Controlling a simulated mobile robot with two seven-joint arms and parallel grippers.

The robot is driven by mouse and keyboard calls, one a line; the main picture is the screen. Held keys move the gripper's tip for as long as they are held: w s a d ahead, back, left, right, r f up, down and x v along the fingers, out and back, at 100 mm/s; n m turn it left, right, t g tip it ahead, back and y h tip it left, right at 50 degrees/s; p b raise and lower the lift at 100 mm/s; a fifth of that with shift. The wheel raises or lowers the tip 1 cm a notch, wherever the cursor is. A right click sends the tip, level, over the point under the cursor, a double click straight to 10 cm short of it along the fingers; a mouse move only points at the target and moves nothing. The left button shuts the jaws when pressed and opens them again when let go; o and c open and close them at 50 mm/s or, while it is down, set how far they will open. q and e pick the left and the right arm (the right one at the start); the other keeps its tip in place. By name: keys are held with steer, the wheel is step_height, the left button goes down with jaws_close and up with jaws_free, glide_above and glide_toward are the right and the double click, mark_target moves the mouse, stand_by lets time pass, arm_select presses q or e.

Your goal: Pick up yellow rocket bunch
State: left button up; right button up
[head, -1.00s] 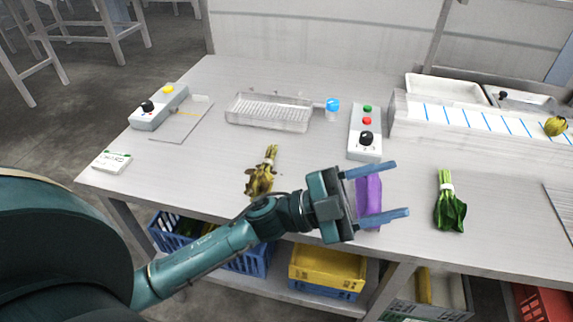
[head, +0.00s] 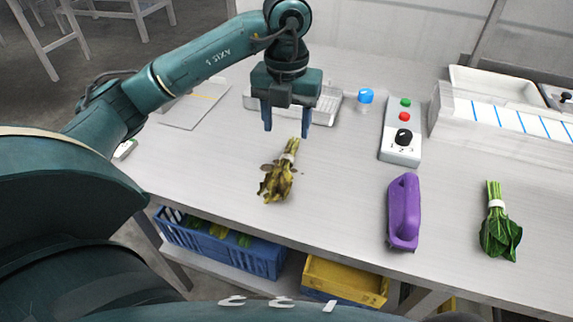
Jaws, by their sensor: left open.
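The yellow rocket bunch (head: 276,180) lies on the table in the head view, left of the middle. Its leaves are yellow-brown and wilted and point toward the front edge. A pale band wraps its stems at the far end. My left gripper (head: 286,130) points down just beyond the stem end, with its two fingers apart and nothing between them. It appears to be above the table, but its exact height is hard to tell. My right gripper is not in view.
A purple object (head: 403,212) and a green banded bunch (head: 498,225) lie to the right. A control box (head: 402,135) stands behind them. A clear tray (head: 330,104) sits behind my left gripper. Blue (head: 262,258) and yellow (head: 340,283) crates are below the table.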

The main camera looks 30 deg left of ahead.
arm_select(q)
glide_above(285, 160)
steer(key=f, duration=0.4)
steer(key=shift+w+f, duration=0.2)
steer(key=f, duration=0.5)
steer(key=shift+s+f+p, duration=0.1)
steer(key=shift+s+p, duration=0.1)
steer(key=shift+p, duration=0.1)
steer(key=c, duration=1.1)
